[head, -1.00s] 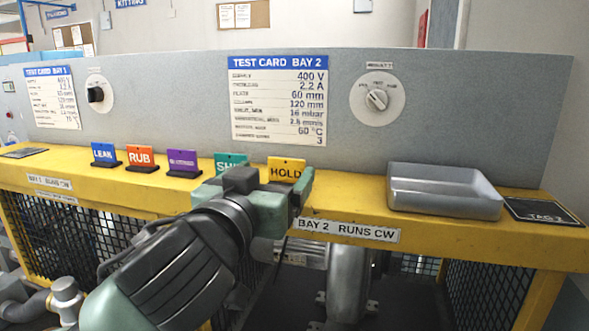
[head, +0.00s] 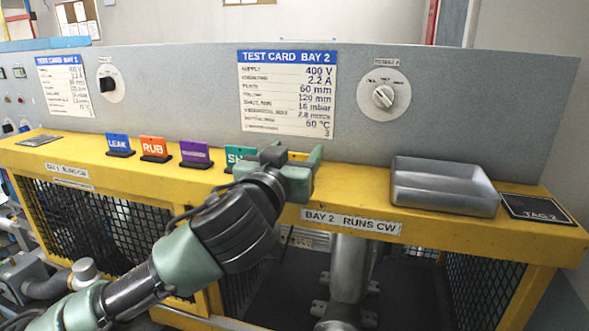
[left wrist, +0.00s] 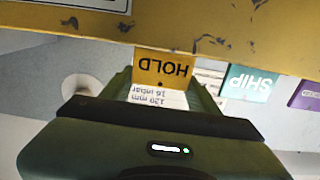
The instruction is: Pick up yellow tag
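The yellow tag (head: 298,156), marked HOLD, stands on the yellow bench ledge. In the head view my left gripper (head: 294,158) hides most of it, with a little yellow showing between the fingers. In the left wrist view the yellow tag (left wrist: 163,69) appears upside down, beyond and between the spread fingers. My left gripper is open, with a finger on either side of the tag's face; I cannot tell if either touches it. My right gripper is not in view.
Teal SHIP (head: 238,156), purple (head: 195,154), orange RUB (head: 155,149) and blue LEAK (head: 119,145) tags stand to the left. A grey metal tray (head: 445,204) and a black TAG 2 plate (head: 537,209) lie to the right. A grey panel (head: 440,130) rises behind.

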